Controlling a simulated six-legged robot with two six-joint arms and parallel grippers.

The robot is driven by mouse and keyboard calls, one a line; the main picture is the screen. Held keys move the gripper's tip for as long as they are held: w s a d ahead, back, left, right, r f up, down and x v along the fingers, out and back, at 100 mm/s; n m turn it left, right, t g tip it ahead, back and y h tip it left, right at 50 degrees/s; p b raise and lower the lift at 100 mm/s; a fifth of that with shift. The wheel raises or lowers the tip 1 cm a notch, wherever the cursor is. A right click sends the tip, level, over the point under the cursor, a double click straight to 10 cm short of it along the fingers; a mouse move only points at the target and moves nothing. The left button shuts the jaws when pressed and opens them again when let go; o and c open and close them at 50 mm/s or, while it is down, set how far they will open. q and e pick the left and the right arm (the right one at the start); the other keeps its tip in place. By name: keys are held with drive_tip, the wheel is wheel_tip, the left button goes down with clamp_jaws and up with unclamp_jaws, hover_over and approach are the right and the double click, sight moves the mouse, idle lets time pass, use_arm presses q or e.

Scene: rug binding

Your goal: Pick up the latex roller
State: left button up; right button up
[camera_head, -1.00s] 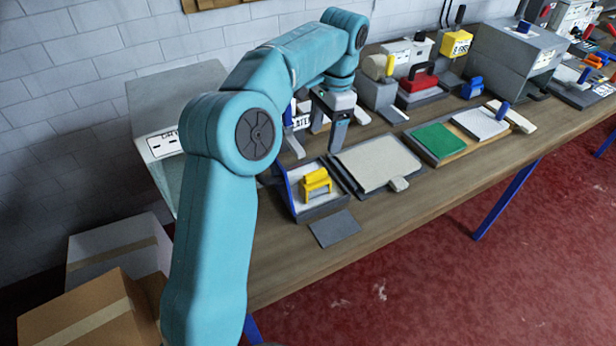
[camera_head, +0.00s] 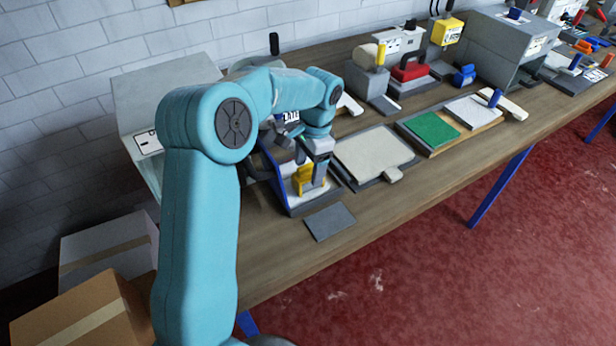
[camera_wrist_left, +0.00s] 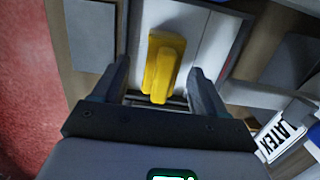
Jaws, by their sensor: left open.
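The latex roller shows as a yellow piece (camera_head: 304,174) in a blue-and-grey tray (camera_head: 296,208) at the near left of the bench. My left gripper (camera_head: 309,180) is over the tray, pointing down, and partly covers the roller. In the left wrist view the yellow roller (camera_wrist_left: 161,68) lies between the two open fingers (camera_wrist_left: 160,74), with a gap on each side. The fingers do not grip it. A white LATEX label (camera_wrist_left: 285,130) shows at the lower right of that view. My right gripper is out of view.
A dark grey flat plate (camera_head: 330,221) lies in front of the tray. A beige pad on a dark board (camera_head: 372,155) is to its right, then a green pad (camera_head: 432,131). A grey box (camera_head: 150,100) stands to the left, behind my arm.

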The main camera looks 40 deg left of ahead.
use_arm(q)
drive_tip(key=shift+s+a+f, duration=0.1)
drive_tip(key=shift+f, duration=0.65)
drive_tip(key=shift+s+a+f, duration=0.1)
drive_tip(key=shift+f, duration=0.6)
drive_tip(key=c, duration=1.3)
drive_tip(key=shift+o, duration=0.2)
drive_tip(key=shift+w, duration=0.1)
